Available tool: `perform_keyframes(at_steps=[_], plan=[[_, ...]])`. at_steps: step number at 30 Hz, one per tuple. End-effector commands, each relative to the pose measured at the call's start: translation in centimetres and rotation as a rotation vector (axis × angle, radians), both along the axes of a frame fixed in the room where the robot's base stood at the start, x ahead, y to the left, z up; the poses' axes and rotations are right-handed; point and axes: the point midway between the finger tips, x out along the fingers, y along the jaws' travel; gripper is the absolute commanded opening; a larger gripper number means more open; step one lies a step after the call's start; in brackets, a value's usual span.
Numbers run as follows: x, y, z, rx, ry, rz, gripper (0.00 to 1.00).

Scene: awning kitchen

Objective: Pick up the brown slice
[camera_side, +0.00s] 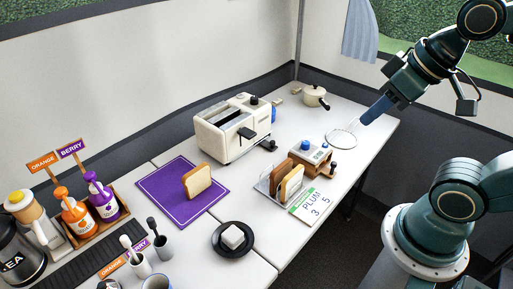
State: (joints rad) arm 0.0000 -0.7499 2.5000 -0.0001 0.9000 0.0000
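A metal rack (264,187) right of the middle of the table holds upright bread slices. A darker brown slice (278,174) stands at its left, partly hidden by a lighter tan slice (291,184) in front. Another slice (197,181), with a pale face and brown crust, stands upright on the purple mat (169,201). My gripper (366,119) is at the upper right, above the table's right end, well apart from the rack and slices. Its blue end points down and left; the finger gap is too small to make out.
A cream toaster (222,137) stands behind the mat and rack. A small wooden box with a blue knob (305,147) is close behind the rack; a "PLUM 3 5" card (312,205) lies in front. A black plate (219,246) is at front.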

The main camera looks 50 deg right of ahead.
Motion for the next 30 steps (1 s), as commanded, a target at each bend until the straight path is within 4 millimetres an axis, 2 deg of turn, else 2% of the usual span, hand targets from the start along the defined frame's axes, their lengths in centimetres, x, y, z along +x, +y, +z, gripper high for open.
perform_keyframes(at_steps=[5,11,20,30], plan=[[0.1,0.0,0.0,0.004,0.003,-0.007,0.25],[1.2,0.0,0.0,0.038,0.033,-0.062,0.25],[5.2,-0.2,-0.6,0.158,0.130,-0.265,0.25],[10.4,-1.3,-2.7,0.310,0.261,-0.547,0.25]])
